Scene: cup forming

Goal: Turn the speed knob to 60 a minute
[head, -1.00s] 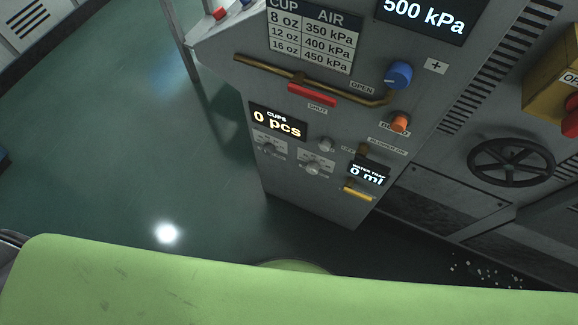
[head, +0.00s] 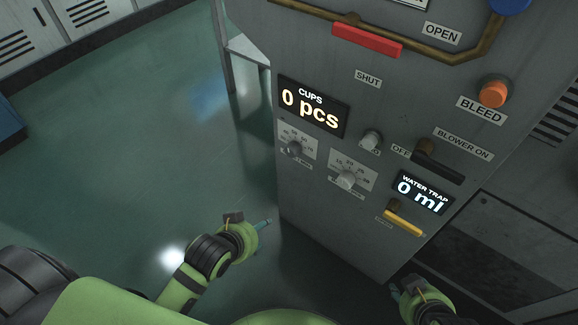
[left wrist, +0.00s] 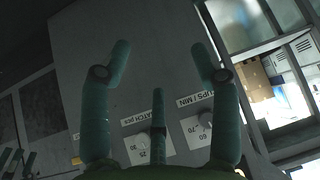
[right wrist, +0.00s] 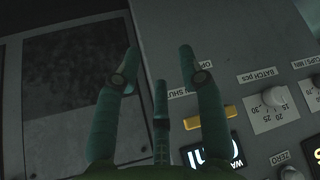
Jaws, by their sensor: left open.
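The speed knob (head: 293,149) is a dark grey knob on a white scale plate, below the cups display on the machine's front panel. Its pointer setting is too small to read. In the left wrist view, the speed knob (left wrist: 205,121) is by the right finger under a cups/min label, with 60 and 70 legible. My left gripper (head: 266,222) is open and empty, below and left of the knob, apart from it. In the left wrist view its fingers (left wrist: 165,60) stand spread. My right gripper (head: 396,290) is open and empty, low by the panel's bottom right.
The batch knob (head: 346,180) sits right of the speed knob, with a small zero knob (head: 371,141) above it. A black blower lever (head: 437,161), a yellow handle (head: 403,221) and an orange bleed button (head: 494,93) are farther right. Open green floor (head: 130,140) lies left.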

